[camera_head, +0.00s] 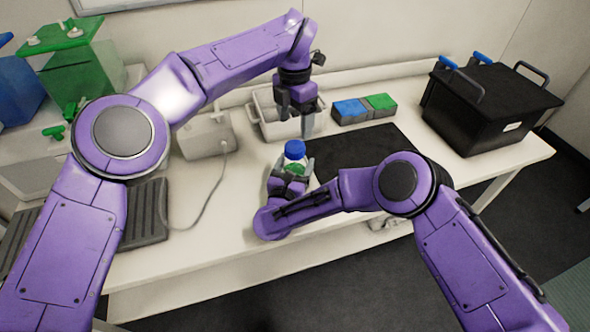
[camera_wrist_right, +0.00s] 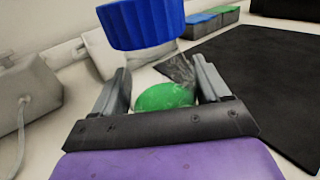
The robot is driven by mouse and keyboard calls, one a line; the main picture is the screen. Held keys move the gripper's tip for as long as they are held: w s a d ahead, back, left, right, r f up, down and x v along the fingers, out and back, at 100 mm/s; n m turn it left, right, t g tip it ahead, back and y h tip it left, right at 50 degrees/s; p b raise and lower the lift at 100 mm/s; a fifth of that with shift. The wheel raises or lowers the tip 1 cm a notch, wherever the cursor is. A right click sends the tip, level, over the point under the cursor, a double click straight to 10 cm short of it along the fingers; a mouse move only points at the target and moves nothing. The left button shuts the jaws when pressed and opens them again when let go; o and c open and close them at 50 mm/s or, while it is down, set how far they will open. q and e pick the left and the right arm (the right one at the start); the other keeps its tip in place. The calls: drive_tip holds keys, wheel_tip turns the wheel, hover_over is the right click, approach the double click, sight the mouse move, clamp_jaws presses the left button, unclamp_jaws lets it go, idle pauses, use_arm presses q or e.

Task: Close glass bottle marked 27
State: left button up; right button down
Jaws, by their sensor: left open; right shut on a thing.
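The glass bottle (camera_head: 295,169) stands on the white table, with green showing low on it in the head view. The bottle also shows in the right wrist view (camera_wrist_right: 178,70). Its blue cap (camera_head: 295,149) is at its top and looms large in the wrist view (camera_wrist_right: 143,24). I cannot tell whether the cap is screwed down or only resting there. The number 27 is not readable. My right gripper (camera_head: 292,172) is shut on the bottle, one finger on each side. My left gripper (camera_head: 297,120) is open and empty, pointing down just above the cap.
A white bin (camera_head: 262,122) stands behind the bottle, with blue (camera_head: 350,109) and green (camera_head: 381,103) blocks to its right. A black mat (camera_head: 368,150) lies right of the bottle. A black crate (camera_head: 486,112) stands far right. A white device (camera_head: 205,138) with a cable is left.

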sight(295, 145)
use_arm(q)
drive_tip(key=n, duration=0.6)
drive_tip(key=shift+f, duration=0.1)
use_arm(e)
drive_tip(key=shift+w, duration=0.1)
use_arm(q)
drive_tip(key=n, duration=1.4)
drive_tip(key=shift+n, duration=0.4)
drive_tip(key=n, duration=0.7)
drive_tip(key=shift+n, duration=0.3)
drive_tip(key=n, duration=0.3)
drive_tip(key=shift+f, duration=3.95)
